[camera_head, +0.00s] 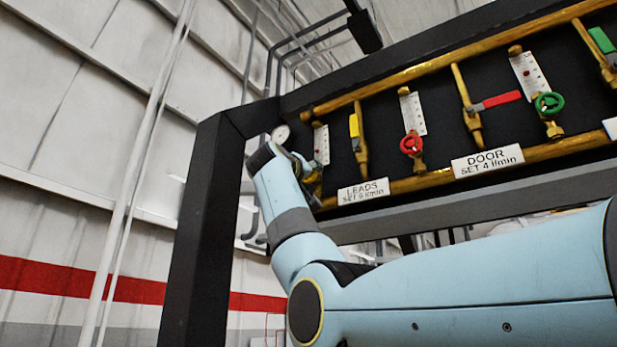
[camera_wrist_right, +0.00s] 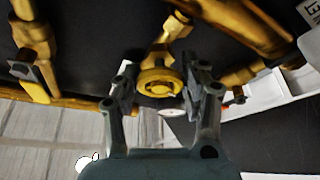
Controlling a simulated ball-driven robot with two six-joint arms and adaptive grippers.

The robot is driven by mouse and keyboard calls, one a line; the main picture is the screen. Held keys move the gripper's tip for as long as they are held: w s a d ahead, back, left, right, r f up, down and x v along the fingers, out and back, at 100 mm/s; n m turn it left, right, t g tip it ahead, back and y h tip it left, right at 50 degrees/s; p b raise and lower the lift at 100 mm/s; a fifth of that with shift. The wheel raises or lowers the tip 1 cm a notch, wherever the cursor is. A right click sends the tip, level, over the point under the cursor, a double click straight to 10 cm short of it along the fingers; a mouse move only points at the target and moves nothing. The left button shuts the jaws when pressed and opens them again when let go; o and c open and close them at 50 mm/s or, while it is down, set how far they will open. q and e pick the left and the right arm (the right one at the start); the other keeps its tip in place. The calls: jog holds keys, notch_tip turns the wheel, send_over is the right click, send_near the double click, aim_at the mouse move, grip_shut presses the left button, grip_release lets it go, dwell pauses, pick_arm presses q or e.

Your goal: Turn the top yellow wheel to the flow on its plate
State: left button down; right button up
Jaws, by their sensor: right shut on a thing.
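The yellow wheel (camera_wrist_right: 158,82) sits between the two fingers of my right gripper (camera_wrist_right: 160,88) in the right wrist view. The fingers close on the wheel from both sides. In the head view my right gripper (camera_head: 298,162) is at the left end of the valve panel, and it mostly hides the wheel. A white flow scale (camera_head: 321,146) stands just above the wheel; its reading is too small to tell. A white plate (camera_head: 363,192) reads LEADS, SET and a blurred number in l/min. My left gripper is not in view.
A yellow lever (camera_head: 354,126), a red wheel (camera_head: 411,144), a red lever (camera_head: 497,101) and a green wheel (camera_head: 548,104) are to the right along the brass pipes. A DOOR plate (camera_head: 487,161) reads SET 4 l/min. A black frame post (camera_head: 203,220) stands left of the panel.

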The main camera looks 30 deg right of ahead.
jog(key=n+t+y, duration=0.1)
jog(key=n+y, duration=0.1)
jog(key=n, duration=0.3)
jog(key=shift+r+p, duration=0.1)
jog(key=shift+p, duration=0.3)
jog(key=n+y+p, duration=0.1)
jog(key=n, duration=0.3)
jog(key=shift+r+y, duration=0.1)
jog(key=shift+y, duration=0.3)
jog(key=n+p, duration=0.1)
jog(key=n, duration=0.1)
jog(key=n+y+p, duration=0.1)
jog(key=n+p, duration=0.1)
jog(key=shift+r+n+g+y, duration=0.1)
jog(key=shift+n+g+y, duration=0.2)
jog(key=shift+n, duration=0.1)
jog(key=shift+n+g+y+p, duration=0.4)
jog(key=shift+n+g+p, duration=0.2)
jog(key=shift+n+p, duration=1)
jog(key=o, duration=1.2)
jog(key=shift+f, duration=0.2)
